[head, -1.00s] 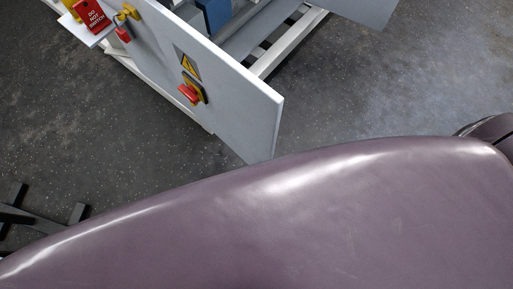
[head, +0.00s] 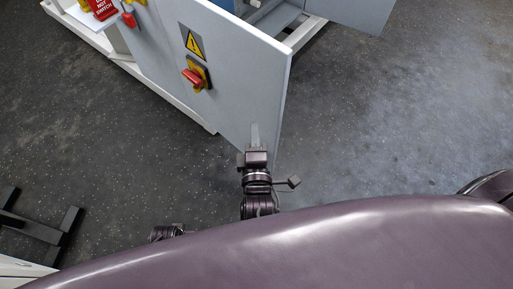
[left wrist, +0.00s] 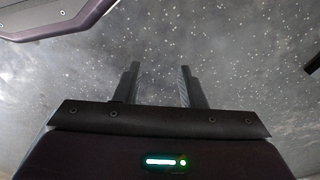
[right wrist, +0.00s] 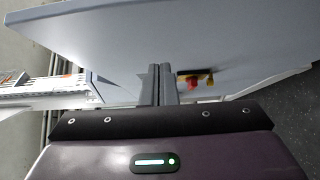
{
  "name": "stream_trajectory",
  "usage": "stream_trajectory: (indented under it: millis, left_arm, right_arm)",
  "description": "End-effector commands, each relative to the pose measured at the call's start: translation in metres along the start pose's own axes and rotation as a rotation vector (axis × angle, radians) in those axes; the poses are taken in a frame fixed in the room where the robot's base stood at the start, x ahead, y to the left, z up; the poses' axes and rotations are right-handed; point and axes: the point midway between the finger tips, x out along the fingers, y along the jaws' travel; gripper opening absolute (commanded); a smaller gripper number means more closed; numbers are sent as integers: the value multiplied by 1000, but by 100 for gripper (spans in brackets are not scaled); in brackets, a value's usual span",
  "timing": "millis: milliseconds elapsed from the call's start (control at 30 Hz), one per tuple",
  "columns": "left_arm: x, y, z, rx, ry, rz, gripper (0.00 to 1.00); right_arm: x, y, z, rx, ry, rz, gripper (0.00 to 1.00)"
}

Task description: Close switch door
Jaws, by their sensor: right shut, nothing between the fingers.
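The switch door (head: 225,80) is a light grey panel with a yellow warning sign (head: 193,42) and a red-and-yellow rotary switch (head: 195,76). It stands swung out from its cabinet in the head view. My right gripper (head: 255,134) is shut and empty, its fingertips over the door's near free end. I cannot tell whether they touch it. In the right wrist view the door (right wrist: 225,40) spreads behind the shut fingers, and the switch shows just right of them. My left gripper (left wrist: 158,80) is open and empty above the floor.
A red "do not switch" tag (head: 102,8) and a red padlock (head: 128,18) are at the upper left. A white frame base (head: 160,88) runs beneath the door. Black stand legs (head: 40,228) are at the lower left. The speckled floor right of the door is clear.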

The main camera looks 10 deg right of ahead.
Motion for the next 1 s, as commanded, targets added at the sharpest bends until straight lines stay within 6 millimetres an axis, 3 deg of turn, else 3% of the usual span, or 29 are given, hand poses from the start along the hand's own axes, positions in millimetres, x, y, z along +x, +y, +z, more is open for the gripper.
stream_trajectory:
  millis: [133, 333, 1000]
  left_arm:
    - [-7, 2, -5, 4, -1, 3, 36]
    - [-11, 3, -7, 6, -4, 4, 36]
    - [-15, 2, -9, 6, 4, 3, 36]
  right_arm:
    - [32, 0, 0, 0, -1, 3, 0]
    - [51, 0, 21, -1, 0, 0, 0]
    - [58, 0, 31, -1, 9, -1, 0]
